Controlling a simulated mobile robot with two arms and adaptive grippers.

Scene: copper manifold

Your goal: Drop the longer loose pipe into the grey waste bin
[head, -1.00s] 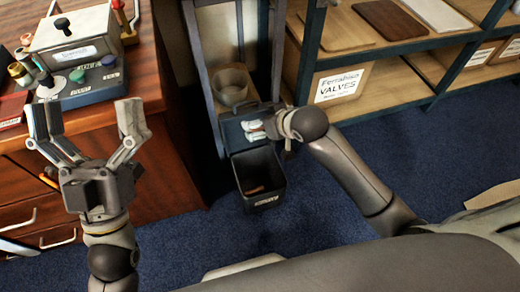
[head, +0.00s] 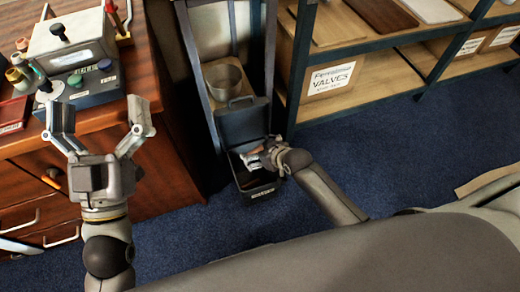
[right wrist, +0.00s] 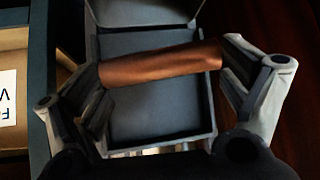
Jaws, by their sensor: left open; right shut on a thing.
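A copper pipe (right wrist: 160,67) is held crosswise between the fingers of my right gripper (head: 254,160), one end at each finger. The pipe is mostly hidden in the head view. The grey waste bin (head: 262,192) stands on the floor with its lid (head: 243,122) raised at the back. My right gripper is over the bin's opening. In the right wrist view, the bin (right wrist: 208,118) lies beneath the pipe, and the part of its inside that shows looks empty. My left gripper (head: 98,114) is open and empty in front of the wooden workbench.
The workbench (head: 160,150) on the left carries a grey device (head: 75,50) and small tools. A rack with a round pot (head: 224,78) stands behind the bin. Shelving with a valves box (head: 332,78) is to its right. Blue carpet (head: 400,150) to the right is clear.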

